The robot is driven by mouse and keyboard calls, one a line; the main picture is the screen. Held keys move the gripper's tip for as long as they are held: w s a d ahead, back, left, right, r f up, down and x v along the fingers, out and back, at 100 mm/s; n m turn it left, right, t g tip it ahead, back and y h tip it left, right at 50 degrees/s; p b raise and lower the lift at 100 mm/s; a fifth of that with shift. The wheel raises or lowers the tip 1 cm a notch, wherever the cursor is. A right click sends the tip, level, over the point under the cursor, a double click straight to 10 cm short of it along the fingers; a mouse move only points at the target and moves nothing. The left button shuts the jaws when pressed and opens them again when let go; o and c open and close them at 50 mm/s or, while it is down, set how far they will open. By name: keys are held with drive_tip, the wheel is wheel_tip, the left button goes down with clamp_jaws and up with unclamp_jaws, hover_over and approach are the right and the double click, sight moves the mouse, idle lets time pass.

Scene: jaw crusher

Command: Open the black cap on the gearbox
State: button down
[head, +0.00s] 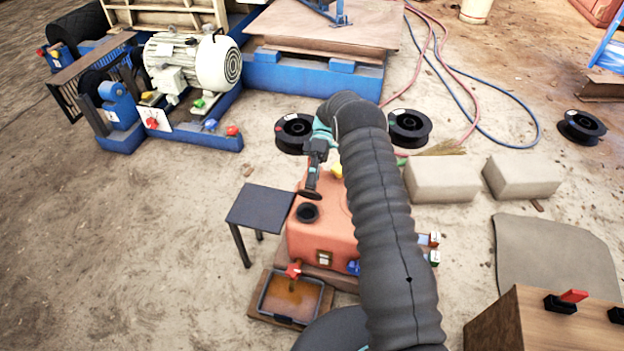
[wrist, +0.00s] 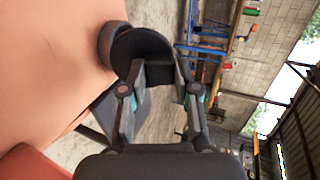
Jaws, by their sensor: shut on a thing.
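The orange gearbox (head: 325,240) stands on the ground in the middle of the head view. Its round black filler neck (head: 307,212) is uncovered on top and shows a dark opening. The black cap (head: 309,193) is just behind the neck, lifted and tilted. In the wrist view the cap (wrist: 143,45) is a dark disc beside the neck (wrist: 106,45), at the edge of the orange surface. My gripper (head: 312,178) is above the cap, shut on it; in the wrist view its fingers (wrist: 165,75) close around the cap's edge. Whether cap and neck touch is unclear.
A small dark table (head: 261,207) stands left of the gearbox. A tray of brown liquid (head: 291,296) lies in front, below a red valve (head: 293,270). Black spools (head: 410,128) and concrete blocks (head: 442,178) lie behind and right. Open ground lies left.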

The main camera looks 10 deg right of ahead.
drive_tip(key=shift+f, duration=0.1)
idle(0.3)
drive_tip(key=c, duration=0.8)
unclamp_jaws()
drive_tip(key=shift+c, duration=0.2)
